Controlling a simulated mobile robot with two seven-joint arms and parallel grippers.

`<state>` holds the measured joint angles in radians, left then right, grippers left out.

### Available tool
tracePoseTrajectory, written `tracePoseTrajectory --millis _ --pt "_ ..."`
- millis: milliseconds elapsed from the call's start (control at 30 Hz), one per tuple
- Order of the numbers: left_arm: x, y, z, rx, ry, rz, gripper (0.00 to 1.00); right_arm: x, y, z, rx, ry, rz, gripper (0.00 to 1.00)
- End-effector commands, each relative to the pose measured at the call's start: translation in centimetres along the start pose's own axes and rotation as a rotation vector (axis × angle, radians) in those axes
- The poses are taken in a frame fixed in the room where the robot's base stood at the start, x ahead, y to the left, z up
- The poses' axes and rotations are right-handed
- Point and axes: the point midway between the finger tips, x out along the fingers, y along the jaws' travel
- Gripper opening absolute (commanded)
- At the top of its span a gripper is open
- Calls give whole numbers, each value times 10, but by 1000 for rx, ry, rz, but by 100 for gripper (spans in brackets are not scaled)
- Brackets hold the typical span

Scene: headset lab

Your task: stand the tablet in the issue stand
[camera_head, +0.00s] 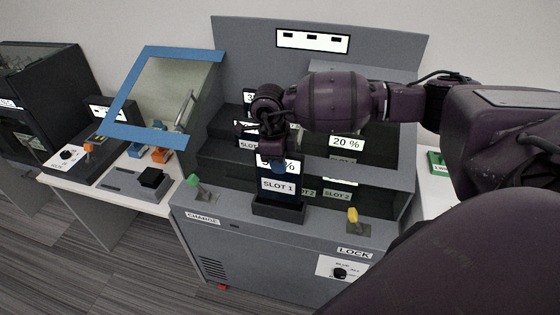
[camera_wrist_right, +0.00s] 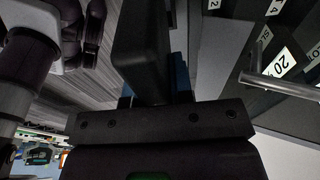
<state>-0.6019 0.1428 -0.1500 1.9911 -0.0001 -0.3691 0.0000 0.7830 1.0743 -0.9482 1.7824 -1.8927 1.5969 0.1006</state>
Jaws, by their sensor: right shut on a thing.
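The tablet (camera_head: 278,185) is a dark upright slab with a white label reading SLOT 1 and a percent reading above it, partly covered by my gripper. My right gripper (camera_head: 275,158) comes down from above and is shut on its upper part. The tablet's lower edge is at the black issue stand (camera_head: 277,208) on the front ledge of the grey cabinet. I cannot tell whether it rests fully in the stand. In the right wrist view the dark slab (camera_wrist_right: 142,50) lies against the gripper's fingers. My left gripper is not seen.
Behind are cabinet slots with other tablets, one reading 20 % (camera_head: 346,142). A green lever (camera_head: 193,180) and a yellow lever (camera_head: 352,215) flank the stand. A blue-framed lid (camera_head: 122,103) stands open at left. A black-topped grey device (camera_head: 140,183) sits on the left table.

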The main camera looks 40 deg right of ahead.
Motion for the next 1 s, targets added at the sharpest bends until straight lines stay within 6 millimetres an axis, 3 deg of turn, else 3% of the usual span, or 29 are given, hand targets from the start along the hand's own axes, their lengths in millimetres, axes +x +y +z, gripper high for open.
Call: tracePoseTrajectory --millis 1000 --pt "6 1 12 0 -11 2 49 18 0 3 0 0 0 0"
